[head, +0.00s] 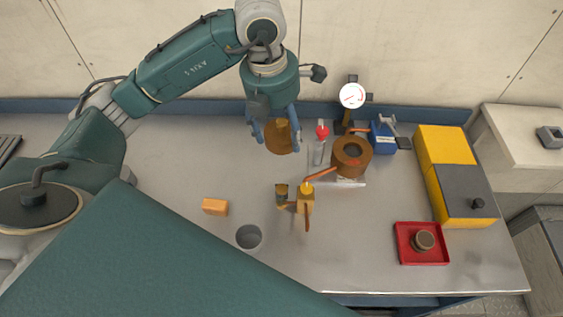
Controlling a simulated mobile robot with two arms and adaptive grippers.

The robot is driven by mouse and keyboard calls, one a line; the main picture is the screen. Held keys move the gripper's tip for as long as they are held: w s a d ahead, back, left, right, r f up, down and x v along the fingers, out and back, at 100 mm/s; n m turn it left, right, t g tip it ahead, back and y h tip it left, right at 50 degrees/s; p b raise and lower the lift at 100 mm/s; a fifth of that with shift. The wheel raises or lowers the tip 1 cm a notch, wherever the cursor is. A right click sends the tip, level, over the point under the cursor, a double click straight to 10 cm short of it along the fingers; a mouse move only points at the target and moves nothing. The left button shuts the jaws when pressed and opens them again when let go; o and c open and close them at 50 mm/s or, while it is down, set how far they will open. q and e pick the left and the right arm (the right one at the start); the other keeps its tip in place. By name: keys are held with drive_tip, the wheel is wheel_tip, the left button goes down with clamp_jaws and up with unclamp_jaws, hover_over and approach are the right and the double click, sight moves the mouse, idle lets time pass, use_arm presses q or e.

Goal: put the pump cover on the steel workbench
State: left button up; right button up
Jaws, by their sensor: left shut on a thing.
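A round bronze-brown piece that looks like the pump cover (281,138) is between the fingers of my left gripper (277,143). The gripper points down and is shut on it, its blue fingers on either side. The fingers hide part of its edge. The piece is over the back middle of the steel workbench (185,160); whether it touches the top I cannot tell. A bronze pump body (351,157) with a dark round opening stands to its right on the bench. My right gripper is not in view.
A brass valve fitting (305,197) with an orange lever, an orange block (215,207) and a grey cup-like round (248,237) are in front. A gauge (352,95), blue vise (382,136), yellow-grey box (455,177) and red tray (421,256) are right. The bench's left is clear.

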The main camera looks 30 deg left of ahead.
use_arm(q)
drive_tip(key=p, duration=0.1)
hover_over(282, 171)
drive_tip(key=f, duration=0.8)
drive_tip(key=shift+s, duration=0.3)
wheel_tip(282, 171, down, 4)
drive_tip(key=shift+f+p, duration=0.1)
drive_tip(key=shift+p, duration=0.45)
drive_tip(key=shift+f, duration=0.15)
drive_tip(key=shift+f+b, duration=0.2)
drive_tip(key=shift+b, duration=0.1)
drive_tip(key=o, duration=1.4)
drive_tip(key=shift+r, duration=0.1)
